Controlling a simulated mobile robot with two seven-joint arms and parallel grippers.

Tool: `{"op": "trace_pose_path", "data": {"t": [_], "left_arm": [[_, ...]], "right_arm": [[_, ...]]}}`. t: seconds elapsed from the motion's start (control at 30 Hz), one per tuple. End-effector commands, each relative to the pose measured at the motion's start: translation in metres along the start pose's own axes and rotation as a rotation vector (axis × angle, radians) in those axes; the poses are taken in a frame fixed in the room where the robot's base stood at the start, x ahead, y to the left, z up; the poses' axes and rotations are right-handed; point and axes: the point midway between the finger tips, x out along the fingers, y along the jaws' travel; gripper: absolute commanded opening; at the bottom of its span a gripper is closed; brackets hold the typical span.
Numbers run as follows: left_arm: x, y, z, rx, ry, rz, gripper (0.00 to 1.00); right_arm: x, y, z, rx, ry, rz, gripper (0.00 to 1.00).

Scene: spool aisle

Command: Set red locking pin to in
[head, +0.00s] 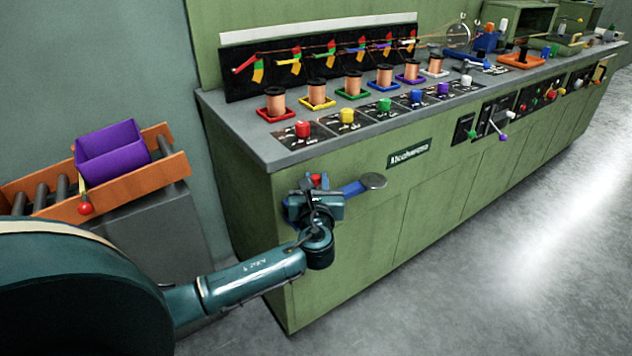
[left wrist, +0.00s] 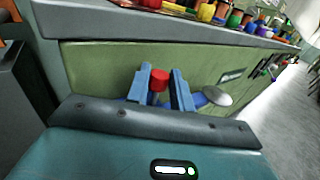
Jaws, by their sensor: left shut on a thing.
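The red locking pin (left wrist: 159,80) is a short red knob on the front of the green cabinet, near its left end. It also shows small in the head view (head: 316,180). My left gripper (head: 316,186) is at the knob. In the left wrist view its two blue fingers (left wrist: 160,88) stand on either side of the knob and are shut on it. A blue lever with a grey round end (head: 372,182) sticks out to the right of the gripper. How deep the pin sits is hidden by the gripper. My right gripper is not in view.
The grey bench top (head: 240,130) carries copper spools and coloured knobs above the gripper. A purple bin (head: 112,152) sits on an orange roller rack (head: 160,180) at the left. The floor (head: 480,270) right of the cabinet is clear.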

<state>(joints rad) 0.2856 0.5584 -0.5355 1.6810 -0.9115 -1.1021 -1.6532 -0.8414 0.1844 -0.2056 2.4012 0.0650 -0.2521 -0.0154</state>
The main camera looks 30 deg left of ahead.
Motion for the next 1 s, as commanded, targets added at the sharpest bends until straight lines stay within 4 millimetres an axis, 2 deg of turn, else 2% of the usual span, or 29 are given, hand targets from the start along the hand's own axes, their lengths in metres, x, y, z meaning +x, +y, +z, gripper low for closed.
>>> {"op": "trace_pose_path", "data": {"t": [0.27, 0.5, 0.73, 0.77, 1.0], "left_arm": [[0.0, 0.0, -0.001, 0.0, 0.001, 0.0, 0.0], [0.0, 0.0, -0.026, 0.001, 0.002, 0.0, 0.0], [-0.001, 0.0, -0.027, 0.001, 0.003, 0.0, 0.0], [-0.001, 0.0, -0.027, 0.001, 0.003, 0.0, 0.23], [0.0, 0.0, -0.026, 0.0, 0.002, 0.0, 0.43]], "right_arm": [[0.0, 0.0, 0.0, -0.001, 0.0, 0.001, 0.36], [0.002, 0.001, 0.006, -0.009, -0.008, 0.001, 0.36], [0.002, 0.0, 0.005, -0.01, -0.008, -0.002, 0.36], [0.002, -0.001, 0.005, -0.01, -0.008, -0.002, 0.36], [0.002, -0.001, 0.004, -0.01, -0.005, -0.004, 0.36]]}}
